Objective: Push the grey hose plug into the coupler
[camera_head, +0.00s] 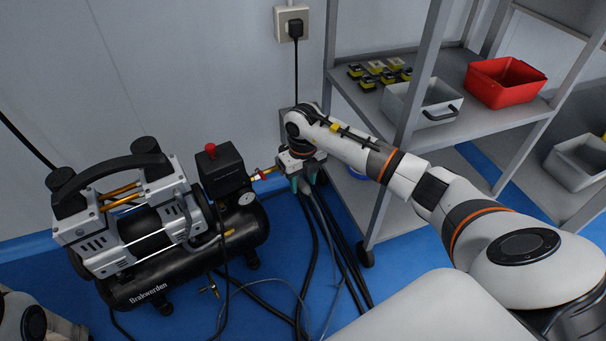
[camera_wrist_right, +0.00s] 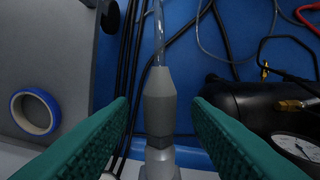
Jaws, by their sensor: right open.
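The grey hose plug (camera_wrist_right: 160,98) shows in the right wrist view, with a clear hose running from its top end. It lies between the teal fingers of my right gripper (camera_wrist_right: 160,130), with a gap on both sides. A paler cylindrical part meets its lower end; whether they are joined I cannot tell. In the head view my right gripper (camera_head: 304,184) points down beside the compressor, open, and mostly hides the plug. The brass coupler with a red ring (camera_head: 262,175) sticks out from the compressor, just left of the gripper. My left gripper is out of view.
The black and silver compressor (camera_head: 150,225) stands at left. Black cables and hoses (camera_head: 318,245) hang to the blue floor. A metal shelf (camera_head: 470,115) at right holds a red bin (camera_head: 504,82) and a grey bin (camera_head: 422,103). A blue tape roll (camera_wrist_right: 36,110) lies near the gripper.

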